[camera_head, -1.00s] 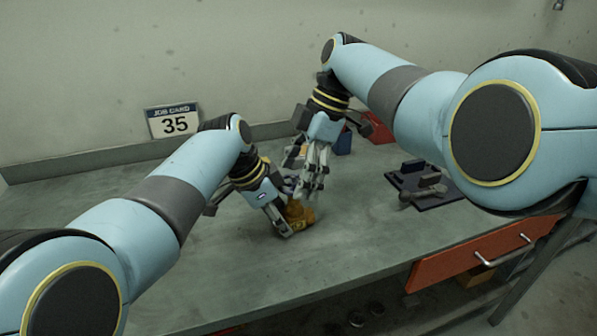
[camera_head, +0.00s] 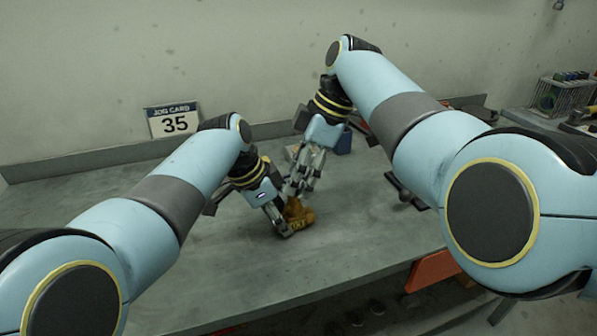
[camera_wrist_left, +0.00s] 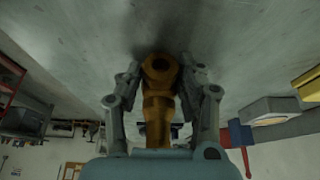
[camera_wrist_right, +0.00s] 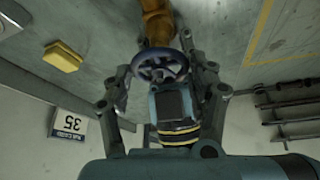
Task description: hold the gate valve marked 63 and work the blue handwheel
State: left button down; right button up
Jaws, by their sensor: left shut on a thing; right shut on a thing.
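The brass-orange gate valve (camera_head: 299,217) is low over or on the bench in the head view; I cannot read a 63 on it. My left gripper (camera_head: 283,220) is shut on its body, with fingers on both sides of the valve (camera_wrist_left: 158,108) in the left wrist view. My right gripper (camera_head: 296,188) is just above and beside the valve. In the right wrist view the blue handwheel (camera_wrist_right: 160,67) sits between my right fingertips, which are shut on it. The handwheel is hidden in the head view.
A job card (camera_head: 174,121) reading 35 stands against the back ledge. A blue bin (camera_head: 343,142) stands behind my right gripper. A dark fixture (camera_head: 404,190) lies to the right, partly covered by my right arm. A rack (camera_head: 562,95) stands far right. The front bench is clear.

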jog(key=o, duration=1.2)
jog(key=v, duration=1.2)
